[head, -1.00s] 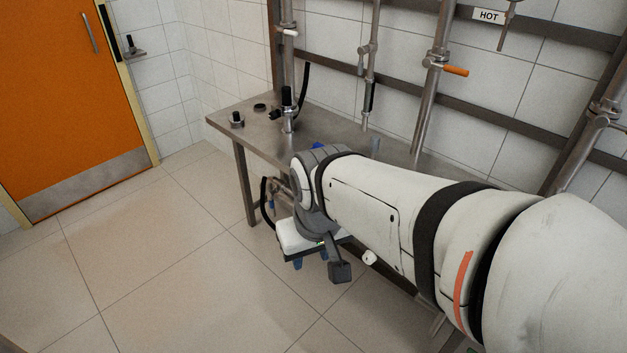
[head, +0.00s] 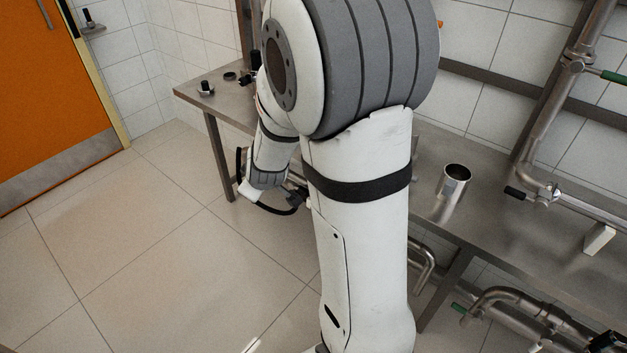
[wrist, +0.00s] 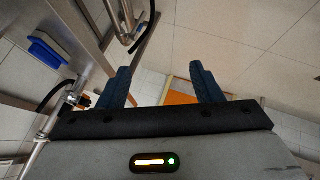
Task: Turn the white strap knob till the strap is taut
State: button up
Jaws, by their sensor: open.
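I cannot pick out the white strap knob or the strap with certainty in either current view. A white block-shaped piece (head: 600,238) shows at the right in the head view, by the bench and pipes; I cannot tell whether it is the knob. My gripper (wrist: 160,68) is open in the wrist view. Its two dark blue fingers stand well apart, with nothing between them but floor and the distant orange door (wrist: 180,97). In the head view, my own arm covers the middle of the scene and the gripper fingers cannot be made out.
A steel bench (head: 430,200) runs along the tiled wall, carrying an open metal cup (head: 453,184). Pipes with a green handle (head: 614,76) stand at the right. The wrist view shows a blue object (wrist: 47,52) and metal pipework close on the left. Open floor lies left.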

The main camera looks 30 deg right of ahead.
jog(key=w+d+f+n+h+b, duration=0.2)
jog(key=d+f+n+h, duration=0.15)
jog(key=d+f, duration=0.4)
jog(key=w+d+f+n+h+b, duration=0.2)
jog(key=d+f+h, duration=0.25)
jog(key=f, duration=0.65)
jog(key=s+d+f+n+h+b, duration=0.3)
jog(key=s+d+f+n+h, duration=0.5)
jog(key=s+d+f, duration=0.15)
jog(key=shift+g, duration=0.4)
jog(key=x, duration=0.6)
jog(key=shift+d, duration=0.15)
